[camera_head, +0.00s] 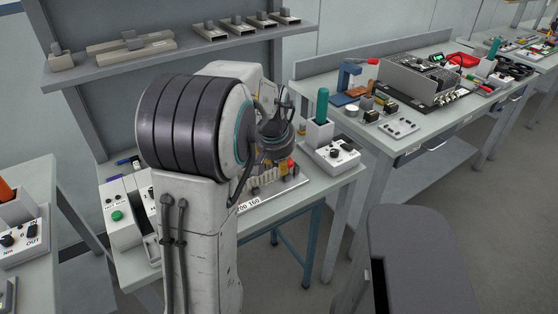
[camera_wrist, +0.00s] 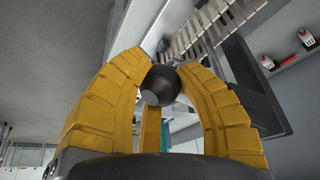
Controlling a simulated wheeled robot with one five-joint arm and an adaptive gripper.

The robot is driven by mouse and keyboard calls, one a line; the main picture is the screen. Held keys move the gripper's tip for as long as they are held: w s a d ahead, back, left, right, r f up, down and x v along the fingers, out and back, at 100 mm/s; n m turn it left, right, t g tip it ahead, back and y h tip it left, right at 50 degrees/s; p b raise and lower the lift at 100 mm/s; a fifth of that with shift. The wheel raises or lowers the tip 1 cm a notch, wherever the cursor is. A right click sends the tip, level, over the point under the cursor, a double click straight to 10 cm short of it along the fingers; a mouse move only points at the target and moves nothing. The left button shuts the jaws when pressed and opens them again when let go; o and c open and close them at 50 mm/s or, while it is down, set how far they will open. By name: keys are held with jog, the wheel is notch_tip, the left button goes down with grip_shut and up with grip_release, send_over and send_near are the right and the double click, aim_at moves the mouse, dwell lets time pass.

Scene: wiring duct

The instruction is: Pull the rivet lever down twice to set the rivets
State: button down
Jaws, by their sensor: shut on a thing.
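In the wrist view my gripper (camera_wrist: 162,62) has its yellow fingers closed around a dark round knob (camera_wrist: 160,86). The knob looks like the end of the rivet lever; the rest of the lever is hidden behind it and the fingers. A pale slotted strip (camera_wrist: 205,25), which looks like wiring duct, runs beyond the fingertips at the top. In the head view my arm covers the middle of the bench, and my gripper and the knob cannot be made out clearly.
The bench (camera_head: 325,180) holds a control box (camera_head: 331,155) and a teal-handled tool (camera_head: 321,105) at right, and a box with a green button (camera_head: 118,216) at left. A shelf (camera_head: 185,46) with small parts spans behind. Another loaded bench (camera_head: 425,130) stands at right.

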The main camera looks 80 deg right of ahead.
jog(key=c, duration=0.8)
grip_release()
jog(key=shift+a+f, duration=0.15)
jog(key=shift+a, duration=0.1)
jog(key=shift+a+r, duration=0.15)
jog(key=shift+r, duration=0.55)
jog(key=v, duration=1)
jog(key=shift+a+r, duration=0.15)
jog(key=shift+r, duration=0.15)
